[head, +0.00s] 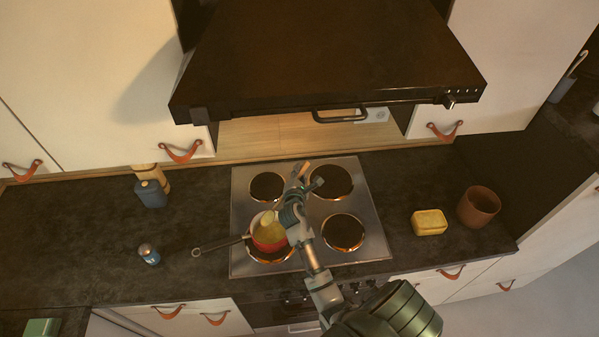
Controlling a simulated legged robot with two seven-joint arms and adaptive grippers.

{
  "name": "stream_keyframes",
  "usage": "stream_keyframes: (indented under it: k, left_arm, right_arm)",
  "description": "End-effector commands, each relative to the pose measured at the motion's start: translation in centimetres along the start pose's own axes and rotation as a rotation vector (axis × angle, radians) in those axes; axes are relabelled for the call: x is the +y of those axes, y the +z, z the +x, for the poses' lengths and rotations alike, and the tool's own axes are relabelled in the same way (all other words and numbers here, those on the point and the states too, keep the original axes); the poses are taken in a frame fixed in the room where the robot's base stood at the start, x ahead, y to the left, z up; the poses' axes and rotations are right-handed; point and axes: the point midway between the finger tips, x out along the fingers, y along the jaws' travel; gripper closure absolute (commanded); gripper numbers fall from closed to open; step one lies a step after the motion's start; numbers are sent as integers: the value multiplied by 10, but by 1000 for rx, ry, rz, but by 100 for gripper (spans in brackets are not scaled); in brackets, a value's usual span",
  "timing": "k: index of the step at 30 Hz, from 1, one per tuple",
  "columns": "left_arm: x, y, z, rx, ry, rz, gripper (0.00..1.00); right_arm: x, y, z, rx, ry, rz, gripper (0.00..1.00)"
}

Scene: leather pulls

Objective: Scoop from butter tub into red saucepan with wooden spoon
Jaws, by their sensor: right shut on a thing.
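The red saucepan (270,244) stands on the front left burner of the hob, its dark handle pointing left. A pale yellow mass (267,227) shows in or over the pan; I cannot tell which. My right gripper (294,186) is over the hob, just above and right of the pan, shut on what looks like the wooden spoon (304,168). Only a short tan end of the spoon shows clearly; the gripper hides much of the rest. A yellow block-like thing (430,222), perhaps the butter tub, sits on the counter right of the hob. My left gripper is out of view.
A brown pot (479,206) stands right of the yellow thing. A blue container (151,194) and a small blue-and-silver shaker (149,254) stand on the left counter. A dark range hood (325,60) hangs over the back. Counter between hob and yellow thing is clear.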

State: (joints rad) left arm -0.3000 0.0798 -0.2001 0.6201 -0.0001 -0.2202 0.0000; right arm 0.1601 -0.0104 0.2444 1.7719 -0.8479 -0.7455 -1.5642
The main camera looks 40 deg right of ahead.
Motion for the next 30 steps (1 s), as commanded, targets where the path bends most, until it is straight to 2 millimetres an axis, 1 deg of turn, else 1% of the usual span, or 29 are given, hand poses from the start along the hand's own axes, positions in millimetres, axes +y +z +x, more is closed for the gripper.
stream_keyframes:
  k: [8, 13, 21, 25, 30]
  left_arm:
    - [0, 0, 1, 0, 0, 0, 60]
    - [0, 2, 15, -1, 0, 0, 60]
    - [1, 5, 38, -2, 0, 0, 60]
    - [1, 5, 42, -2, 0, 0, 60]
    - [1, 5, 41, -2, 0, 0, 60]
  right_arm:
    - [-1, -1, 0, 0, 3, 3, 100]
    - [-4, -3, 1, 0, 66, 72, 100]
    - [-3, -3, 1, 0, 170, 190, 100]
    - [-2, -2, 0, 0, 195, 219, 100]
    - [0, 0, 0, 1, 200, 224, 100]
